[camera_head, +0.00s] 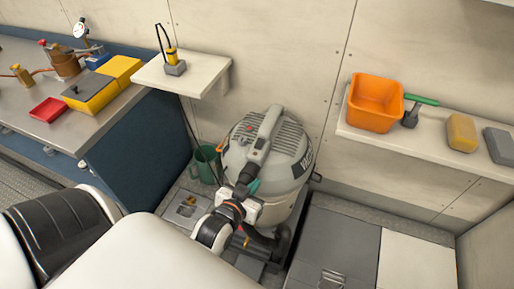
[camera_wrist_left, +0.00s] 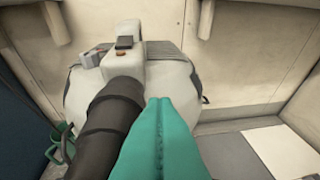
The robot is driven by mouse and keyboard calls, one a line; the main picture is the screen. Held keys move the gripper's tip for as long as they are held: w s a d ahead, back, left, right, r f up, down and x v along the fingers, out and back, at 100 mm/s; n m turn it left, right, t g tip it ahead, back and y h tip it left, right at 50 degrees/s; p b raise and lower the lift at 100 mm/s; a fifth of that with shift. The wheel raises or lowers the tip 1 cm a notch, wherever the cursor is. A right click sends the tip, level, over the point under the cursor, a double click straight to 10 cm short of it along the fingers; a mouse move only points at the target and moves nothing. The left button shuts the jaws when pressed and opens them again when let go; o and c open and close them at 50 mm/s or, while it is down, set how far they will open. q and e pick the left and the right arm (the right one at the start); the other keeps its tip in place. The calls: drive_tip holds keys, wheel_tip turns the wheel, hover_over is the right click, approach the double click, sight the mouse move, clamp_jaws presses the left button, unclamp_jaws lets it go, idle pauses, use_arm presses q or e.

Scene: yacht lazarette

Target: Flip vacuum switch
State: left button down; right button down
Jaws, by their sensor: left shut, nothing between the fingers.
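The vacuum (camera_head: 290,165) is a round grey canister with a raised handle and dark vents, standing on the floor against the wall. In the left wrist view, its top (camera_wrist_left: 178,72) is ahead. A small dark rocker-like piece, apparently the switch (camera_wrist_left: 124,42), sits on the handle block; the head view also shows a dark spot there (camera_head: 260,143). A black hose (camera_wrist_left: 108,118) runs from the block toward the camera. My left gripper (camera_head: 254,186) has teal fingers, shut and empty (camera_wrist_left: 157,99), in front of the vacuum, right of the hose and below the switch. Contact cannot be told.
A green mug-like container (camera_head: 205,163) stands left of the vacuum. A small shelf (camera_head: 192,72) juts out above left. A right shelf (camera_head: 370,136) holds an orange bin (camera_head: 375,103). A cluttered workbench (camera_head: 50,125) is at left. Floor hatches (camera_head: 335,245) lie clear at right.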

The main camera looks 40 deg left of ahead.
use_arm(q)
drive_tip(key=a+r+t+y, duration=0.1)
drive_tip(key=r, duration=0.1)
drive_tip(key=a+r+n+t+y, duration=0.1)
drive_tip(key=r, duration=0.2)
drive_tip(key=a+r+t, duration=0.1)
drive_tip(key=r, duration=0.2)
drive_tip(key=shift+a+t+y, duration=0.3)
drive_tip(key=shift+a+y, duration=0.05)
drive_tip(key=shift+y, duration=0.05)
drive_tip(key=shift+w, duration=0.1)
drive_tip(key=p, duration=0.1)
hover_over(257, 150)
wheel_tip(257, 150, down, 3)
drive_tip(key=shift+f, duration=0.1)
drive_tip(key=shift+w+f, duration=0.1)
drive_tip(key=shift+f, duration=0.45)
